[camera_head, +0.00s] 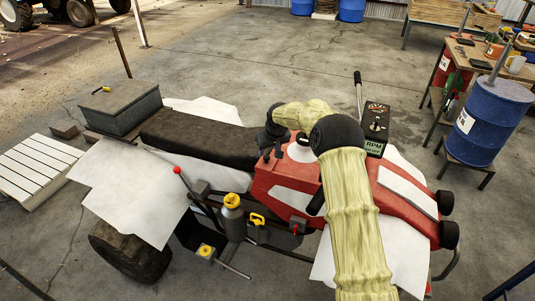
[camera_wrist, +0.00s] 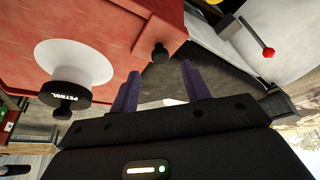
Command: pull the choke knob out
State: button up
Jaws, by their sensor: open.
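A small black knob (camera_wrist: 160,53) sticks out of the corner of the red machine body (camera_wrist: 110,25) in the wrist view. It carries no label that I can read, but it may be the choke knob. My gripper (camera_wrist: 160,68) is open, with its two purple fingers spread apart and the knob in line with the gap between them. I cannot tell how far the fingertips are from the knob. In the head view my gripper (camera_head: 269,154) hangs beside the red body (camera_head: 280,185), near the seat's end, and the knob is hidden there.
A black cap marked PETROL (camera_wrist: 70,98) on a white disc stands left of the fingers. A red-ball lever (camera_wrist: 268,52) is to the right. In the head view, a long dark seat (camera_head: 190,138) and a grey can with a yellow top (camera_head: 232,215) are near my gripper.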

aim_at(267, 157)
jog(key=x, duration=0.5)
jog(key=shift+p, duration=0.3)
